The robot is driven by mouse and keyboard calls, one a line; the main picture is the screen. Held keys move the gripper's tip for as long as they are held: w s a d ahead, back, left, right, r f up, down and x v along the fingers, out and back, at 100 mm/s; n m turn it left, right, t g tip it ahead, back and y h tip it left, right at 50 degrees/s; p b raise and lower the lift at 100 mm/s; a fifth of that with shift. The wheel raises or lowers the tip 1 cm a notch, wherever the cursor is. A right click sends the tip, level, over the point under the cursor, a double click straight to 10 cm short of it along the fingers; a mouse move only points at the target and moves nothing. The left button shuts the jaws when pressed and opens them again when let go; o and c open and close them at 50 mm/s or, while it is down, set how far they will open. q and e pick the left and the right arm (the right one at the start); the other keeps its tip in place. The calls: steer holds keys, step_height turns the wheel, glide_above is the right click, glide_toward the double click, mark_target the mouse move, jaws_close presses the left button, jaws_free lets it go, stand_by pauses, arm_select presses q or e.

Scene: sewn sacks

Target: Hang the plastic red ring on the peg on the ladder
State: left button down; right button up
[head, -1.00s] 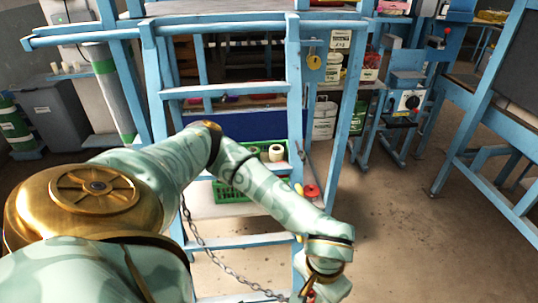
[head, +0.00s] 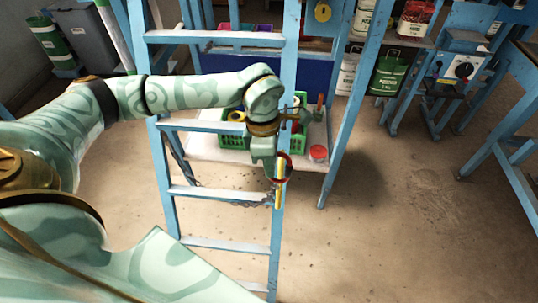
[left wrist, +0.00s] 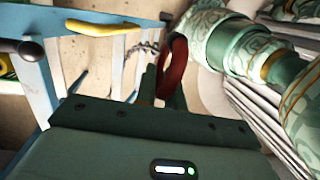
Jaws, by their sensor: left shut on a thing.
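My left gripper (head: 276,168) is shut on the red ring (head: 289,168) in front of the ladder's right rail. In the left wrist view, the ring (left wrist: 172,70) stands up between the fingertips (left wrist: 165,92). The yellow peg (head: 279,192) sticks out from the blue ladder (head: 167,215). My right gripper is not in view.
A chain (head: 215,196) hangs by the ladder's lower rungs. Behind, a shelf (head: 205,150) bears a green crate (head: 295,142) and a round red thing (head: 318,152). My left arm crosses in front of the ladder. The floor (head: 400,230) to the right is clear.

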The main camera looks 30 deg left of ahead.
arm_select(q)
steer(key=shift+w+a+r+n, duration=0.15)
steer(key=shift+r+n, duration=0.15)
steer(key=shift+n, duration=0.7)
steer(key=shift+w+a+f+b, duration=0.1)
steer(key=shift+w+a+b, duration=0.25)
steer(key=shift+w+b, duration=0.35)
steer(key=shift+w+a+f+b, duration=0.1)
steer(key=shift+w+a+b, duration=0.3)
steer(key=shift+w, duration=0.65)
steer(key=shift+w+a+f+b, duration=0.1)
steer(key=shift+w+a+b, duration=0.35)
steer(key=shift+w, duration=0.4)
steer(key=shift+w, duration=0.1)
steer(key=shift+w+a+r, duration=0.15)
steer(key=shift+w, duration=0.4)
steer(key=shift+w+a, duration=0.1)
steer(key=shift+w, duration=0.05)
steer(key=shift+w+a, duration=0.35)
steer(key=shift+w, duration=0.3)
